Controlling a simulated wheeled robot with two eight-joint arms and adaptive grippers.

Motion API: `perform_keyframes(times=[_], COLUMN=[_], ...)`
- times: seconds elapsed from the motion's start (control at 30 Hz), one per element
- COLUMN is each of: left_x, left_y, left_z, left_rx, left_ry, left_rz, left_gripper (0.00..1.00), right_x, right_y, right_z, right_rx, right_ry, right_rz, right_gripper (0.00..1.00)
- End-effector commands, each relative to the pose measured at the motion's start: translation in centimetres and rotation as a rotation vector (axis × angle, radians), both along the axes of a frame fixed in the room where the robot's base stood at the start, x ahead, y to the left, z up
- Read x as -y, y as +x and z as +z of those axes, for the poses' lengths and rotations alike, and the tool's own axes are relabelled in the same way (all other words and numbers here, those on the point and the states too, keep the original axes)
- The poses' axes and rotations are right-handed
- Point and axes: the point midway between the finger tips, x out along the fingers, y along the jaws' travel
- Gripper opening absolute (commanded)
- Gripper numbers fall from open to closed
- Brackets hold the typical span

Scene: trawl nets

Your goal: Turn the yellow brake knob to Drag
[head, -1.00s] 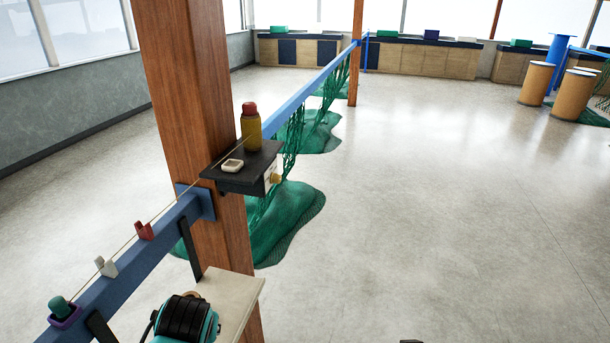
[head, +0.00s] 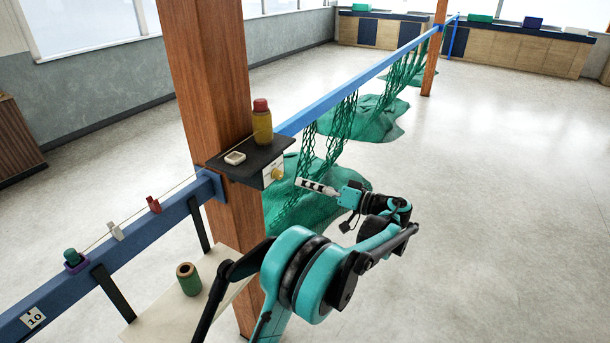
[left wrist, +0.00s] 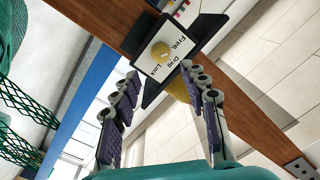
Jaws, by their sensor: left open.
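The yellow brake knob (head: 277,173) is on the white front plate of a dark shelf on the wooden post. In the left wrist view the round knob (left wrist: 160,52) shows near the top middle, beside the words Free, Drag and Lock. I cannot tell surely which word it points at. My left gripper (head: 310,186) is right of the knob in the head view, its fingers pointing towards it, apart from it. In the left wrist view the gripper (left wrist: 162,72) is open and empty, its fingers spread on either side below the knob. My right gripper is not in view.
A blue beam (head: 350,88) carries green nets (head: 345,118). A green spool (head: 188,280) stands on a pale board (head: 165,318). Floor at right is clear.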

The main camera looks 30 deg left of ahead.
Motion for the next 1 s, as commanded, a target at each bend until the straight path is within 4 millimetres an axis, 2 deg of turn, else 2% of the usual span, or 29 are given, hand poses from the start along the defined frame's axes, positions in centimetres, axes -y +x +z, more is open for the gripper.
perform_keyframes(times=[0.43,0.6,0.83,0.87,1.0], left_x=[-6.5,-7.5,-7.6,-7.6,-7.6], left_y=[0.3,0.3,0.3,0.3,0.3], left_z=[-0.1,0.0,0.0,0.0,0.0], left_rx=[-0.001,-0.001,-0.001,-0.002,-0.002], left_ry=[0.000,-0.001,-0.001,-0.001,-0.001], left_rz=[0.003,0.001,-0.001,-0.001,-0.001], left_gripper=[0.44,0.44,0.44,0.39,0.02], right_x=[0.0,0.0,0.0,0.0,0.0], right_y=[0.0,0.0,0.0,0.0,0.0], right_z=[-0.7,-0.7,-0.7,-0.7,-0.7], right_rx=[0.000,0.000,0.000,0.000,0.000], right_ry=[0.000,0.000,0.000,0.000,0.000], right_rz=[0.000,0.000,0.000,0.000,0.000], right_gripper=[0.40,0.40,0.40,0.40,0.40])
